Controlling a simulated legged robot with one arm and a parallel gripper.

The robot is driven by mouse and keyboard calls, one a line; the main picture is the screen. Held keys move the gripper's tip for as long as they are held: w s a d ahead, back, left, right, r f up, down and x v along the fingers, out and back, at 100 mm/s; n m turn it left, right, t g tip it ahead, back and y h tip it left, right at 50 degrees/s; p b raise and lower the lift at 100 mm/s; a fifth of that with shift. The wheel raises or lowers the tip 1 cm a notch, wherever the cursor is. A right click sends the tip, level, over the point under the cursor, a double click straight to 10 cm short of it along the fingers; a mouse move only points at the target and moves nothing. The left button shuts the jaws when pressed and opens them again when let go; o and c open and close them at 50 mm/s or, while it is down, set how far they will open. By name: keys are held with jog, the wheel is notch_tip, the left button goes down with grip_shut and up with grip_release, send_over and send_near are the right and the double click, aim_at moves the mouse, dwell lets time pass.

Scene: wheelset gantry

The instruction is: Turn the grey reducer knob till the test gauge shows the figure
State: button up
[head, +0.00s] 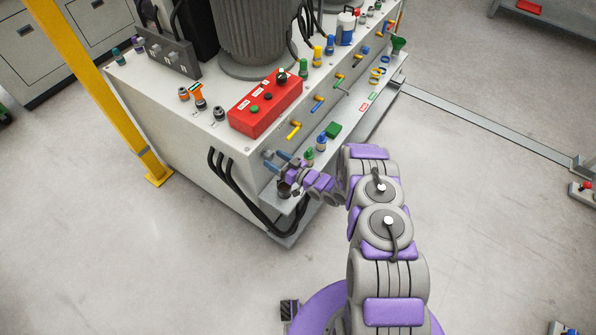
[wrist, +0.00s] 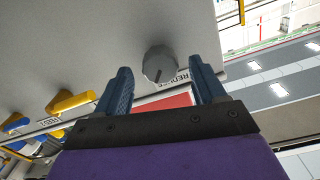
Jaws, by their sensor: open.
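The grey reducer knob (wrist: 158,65) shows in the wrist view on a pale grey panel, with a dark pointer line on its face. A label with "REDUCE" partly readable lies just beside it. My gripper (head: 278,160) is at the near corner of the white cabinet in the head view. Its two blue fingers are apart, and in the wrist view the knob appears between their tips. I cannot tell how deep the knob sits between them, and no grip on it shows. In the head view I cannot make the knob out. I cannot identify the test gauge or a readable figure.
Yellow-handled valves (wrist: 70,102) stand left of the knob in the wrist view. The white cabinet (head: 185,140) carries a red control box (head: 265,104) and several coloured fittings. A yellow post (head: 100,90) stands at left. The floor to the right is mostly clear.

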jog(key=p+v, duration=0.3)
jog(key=v, duration=1.2)
jog(key=shift+s+d, duration=0.2)
jog(key=shift+d, duration=0.05)
jog(key=shift+w, duration=0.1)
jog(key=w+d+r+g+h, duration=0.2)
jog(key=w+d+r+h, duration=0.7)
jog(key=w, duration=0.3)
jog(key=s+d+r+m+g+h, duration=0.1)
jog(key=s+d+r+h, duration=0.2)
jog(key=r, duration=0.5)
jog(key=s+d+r+m+g+h, duration=0.1)
jog(key=s+d+r+m+h, duration=0.15)
jog(key=r, duration=0.55)
jog(key=s+r+g+h, duration=0.1)
jog(key=s+r+g, duration=0.1)
jog(key=s+r, duration=0.6)
jog(key=s+a+r+m+g, duration=0.1)
jog(key=s+a+r+g, duration=0.1)
jog(key=s, duration=1)
jog(key=s+a+r+m+g+y, duration=0.1)
jog(key=s+a+r, duration=0.3)
jog(key=s, duration=0.9)
jog(key=s+a+r+m+g, duration=0.2)
jog(key=s+a+r+g, duration=0.1)
jog(key=s, duration=0.9)
jog(key=shift+s+r+g, duration=0.25)
jog(key=shift+r+g, duration=0.05)
jog(key=shift+g, duration=0.3)
